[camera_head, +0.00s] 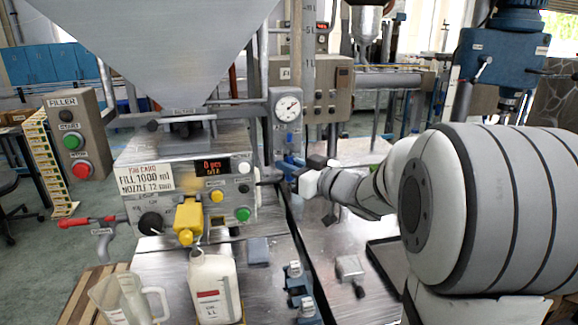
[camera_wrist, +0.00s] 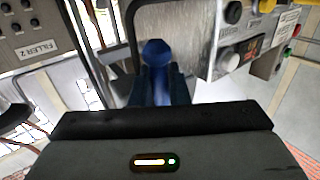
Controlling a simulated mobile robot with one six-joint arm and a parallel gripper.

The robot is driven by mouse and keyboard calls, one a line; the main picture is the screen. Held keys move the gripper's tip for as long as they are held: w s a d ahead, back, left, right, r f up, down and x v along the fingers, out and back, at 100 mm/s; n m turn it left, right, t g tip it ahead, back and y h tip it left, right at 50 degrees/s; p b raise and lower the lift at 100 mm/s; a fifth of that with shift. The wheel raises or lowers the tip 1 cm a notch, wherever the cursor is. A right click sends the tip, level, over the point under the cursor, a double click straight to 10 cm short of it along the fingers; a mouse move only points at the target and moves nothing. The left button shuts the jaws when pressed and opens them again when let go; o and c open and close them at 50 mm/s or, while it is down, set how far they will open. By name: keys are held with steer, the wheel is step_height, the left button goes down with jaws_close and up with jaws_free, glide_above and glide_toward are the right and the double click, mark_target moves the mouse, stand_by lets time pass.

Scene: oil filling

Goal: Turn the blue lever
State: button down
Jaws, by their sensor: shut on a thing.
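The blue lever (camera_head: 291,160) sits beside the filler, below the round pressure gauge. In the wrist view its rounded blue end (camera_wrist: 157,52) shows between my fingertips. My gripper (camera_head: 289,172) reaches in from the right at the lever; it also shows in the wrist view (camera_wrist: 156,82), its dark fingers shut on the lever. The gripper hides part of the lever, and its pivot is hard to make out.
The filler panel (camera_head: 215,178) with buttons and a yellow nozzle (camera_head: 188,220) stands left of my gripper. A white bottle (camera_head: 215,286) stands under the nozzle, with a clear jug (camera_head: 126,300) beside it. The pressure gauge (camera_head: 288,108) is just above my gripper.

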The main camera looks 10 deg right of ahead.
steer(key=shift+d+r+n+g+h+p, duration=0.4)
steer(key=shift+n+p, duration=0.2)
steer(key=shift+p, duration=0.45)
steer(key=shift+d+f+n+p, duration=0.3)
steer(key=shift+n+p, duration=0.1)
steer(key=shift+n, duration=0.1)
steer(key=c, duration=1.5)
jaws_free()
steer(key=shift+v, duration=3.9)
